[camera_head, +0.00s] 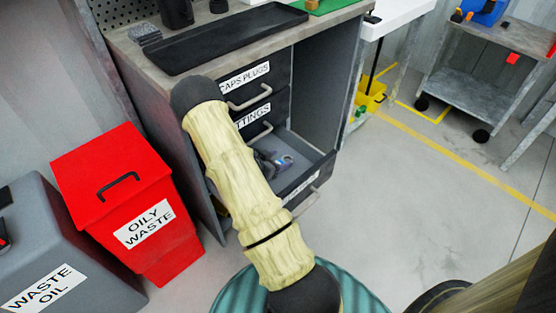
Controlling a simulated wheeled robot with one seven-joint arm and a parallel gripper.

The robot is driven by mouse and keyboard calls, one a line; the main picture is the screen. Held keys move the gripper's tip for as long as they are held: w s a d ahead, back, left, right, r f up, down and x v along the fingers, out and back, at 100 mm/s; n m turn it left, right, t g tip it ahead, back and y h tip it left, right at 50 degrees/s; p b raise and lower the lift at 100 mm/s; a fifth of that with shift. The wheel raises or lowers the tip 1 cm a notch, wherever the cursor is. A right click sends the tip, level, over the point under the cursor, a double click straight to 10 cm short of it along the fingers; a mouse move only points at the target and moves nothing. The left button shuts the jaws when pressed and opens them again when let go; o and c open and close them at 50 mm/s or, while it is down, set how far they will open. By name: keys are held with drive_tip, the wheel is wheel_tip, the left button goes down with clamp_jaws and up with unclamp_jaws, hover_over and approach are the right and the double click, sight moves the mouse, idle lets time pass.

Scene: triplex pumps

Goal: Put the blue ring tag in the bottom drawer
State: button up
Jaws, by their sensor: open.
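The bottom drawer (306,176) is pulled open below two shut drawers. Part of my gripper (272,160) shows inside or just above this open drawer, coming out from behind my own arm. It is open. A small blue spot (286,161) shows at the fingertips. It may be the blue ring tag, but it is too small to tell, and I cannot tell whether it touches the fingers or the drawer floor. My arm hides the left part of the drawer.
The drawers labelled CAPS PLUGS (245,76) and FITTINGS (252,115) are shut. A black tray (225,40) lies on the bench top. A red OILY WASTE bin (125,200) and grey WASTE OIL box (60,250) stand left. The floor (400,200) to the right is clear.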

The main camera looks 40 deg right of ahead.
drive_tip(key=p+v, duration=0.1)
drive_tip(key=v, duration=0.2)
drive_tip(key=r+p+v, duration=0.1)
drive_tip(key=p+v, duration=0.1)
drive_tip(key=v, duration=0.2)
drive_tip(key=shift+w+d, duration=0.1)
drive_tip(key=shift+w, duration=0.05)
drive_tip(key=shift+a+r, duration=0.15)
drive_tip(key=shift+a, duration=0.2)
